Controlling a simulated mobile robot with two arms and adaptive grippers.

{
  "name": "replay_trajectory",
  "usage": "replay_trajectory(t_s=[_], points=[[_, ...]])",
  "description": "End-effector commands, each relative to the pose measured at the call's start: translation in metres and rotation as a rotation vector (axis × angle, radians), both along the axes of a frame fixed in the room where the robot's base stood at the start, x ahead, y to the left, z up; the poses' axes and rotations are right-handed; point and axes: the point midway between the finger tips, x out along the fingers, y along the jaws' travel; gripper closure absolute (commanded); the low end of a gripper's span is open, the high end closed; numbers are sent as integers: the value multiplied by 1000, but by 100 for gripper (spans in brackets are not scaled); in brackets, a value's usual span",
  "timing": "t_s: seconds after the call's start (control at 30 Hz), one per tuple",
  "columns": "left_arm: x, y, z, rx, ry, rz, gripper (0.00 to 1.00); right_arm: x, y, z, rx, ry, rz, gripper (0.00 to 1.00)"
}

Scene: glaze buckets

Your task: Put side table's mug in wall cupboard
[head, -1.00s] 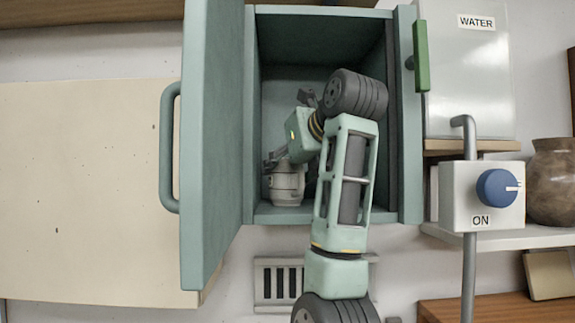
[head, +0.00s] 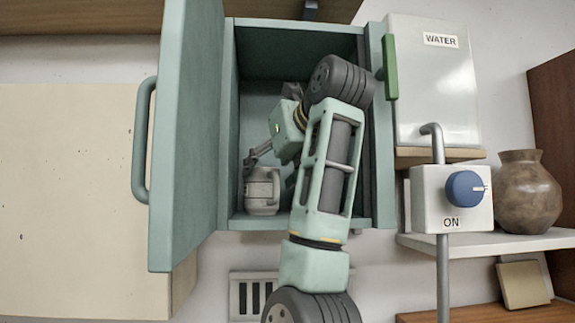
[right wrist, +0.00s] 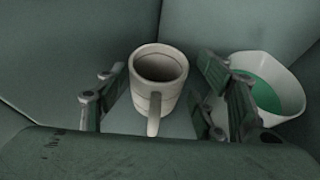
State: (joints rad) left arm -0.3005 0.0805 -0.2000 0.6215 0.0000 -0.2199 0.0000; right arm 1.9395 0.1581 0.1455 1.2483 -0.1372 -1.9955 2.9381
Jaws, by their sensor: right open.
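The mug (head: 261,191) is off-white and stands upright on the floor of the open wall cupboard (head: 228,130), towards its left side. In the right wrist view the mug (right wrist: 157,82) has its handle pointing towards the camera. My right gripper (head: 262,155) reaches into the cupboard and is just above the mug in the head view. In the right wrist view my right gripper (right wrist: 165,100) is open, with one finger on each side of the mug and visible gaps between. My left gripper is not in view.
A white bowl (right wrist: 285,75) with a green inside stands right of the mug in the right wrist view. The cupboard door (head: 190,140) is swung open at the left. A tap box (head: 425,200) and a brown vase (head: 528,190) are at the right.

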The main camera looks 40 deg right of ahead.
Motion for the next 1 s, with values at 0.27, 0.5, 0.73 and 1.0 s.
replay_trajectory(t_s=[0.27, 0.5, 0.73, 1.0], points=[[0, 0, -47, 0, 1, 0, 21, -33, 7, 8, -2, -5, 4, 38], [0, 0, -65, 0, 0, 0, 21, -64, 11, 24, -3, -3, 3, 38], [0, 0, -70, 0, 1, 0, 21, -78, 13, 32, -3, -1, 1, 38], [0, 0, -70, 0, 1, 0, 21, -79, 13, 33, -3, -1, 1, 38]])
